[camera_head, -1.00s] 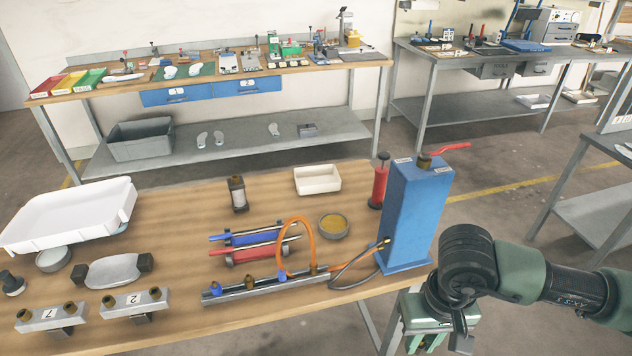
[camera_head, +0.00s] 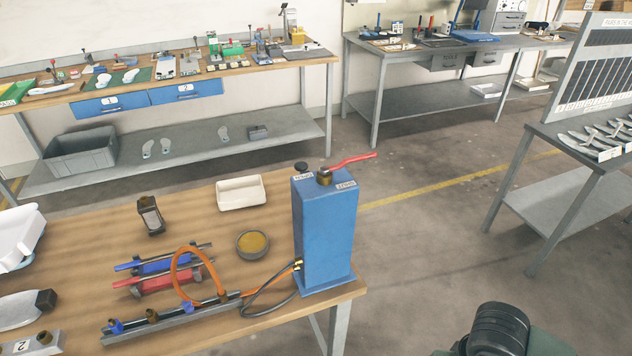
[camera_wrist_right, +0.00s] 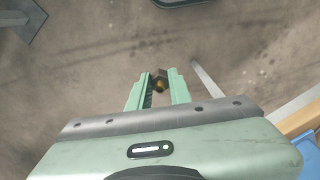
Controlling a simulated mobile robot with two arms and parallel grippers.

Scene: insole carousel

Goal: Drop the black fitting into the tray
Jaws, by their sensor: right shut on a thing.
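My right gripper (camera_wrist_right: 158,78) is shut on a small dark and brass-coloured fitting (camera_wrist_right: 160,84) in the right wrist view, held above the bare floor. In the head view only part of my right arm shows at the bottom right; the gripper is out of the picture there. A cream rectangular tray (camera_head: 242,193) lies on the wooden bench behind the dish, and looks empty. A larger white tray (camera_head: 14,245) is cut off at the left edge. My left gripper is not in view.
A blue box with a red lever (camera_head: 325,235) stands at the bench's right corner. An orange hose (camera_head: 175,272), a rail with fittings (camera_head: 170,318) and a round dish (camera_head: 252,244) lie left of it. Open floor (camera_head: 430,240) lies right of the bench.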

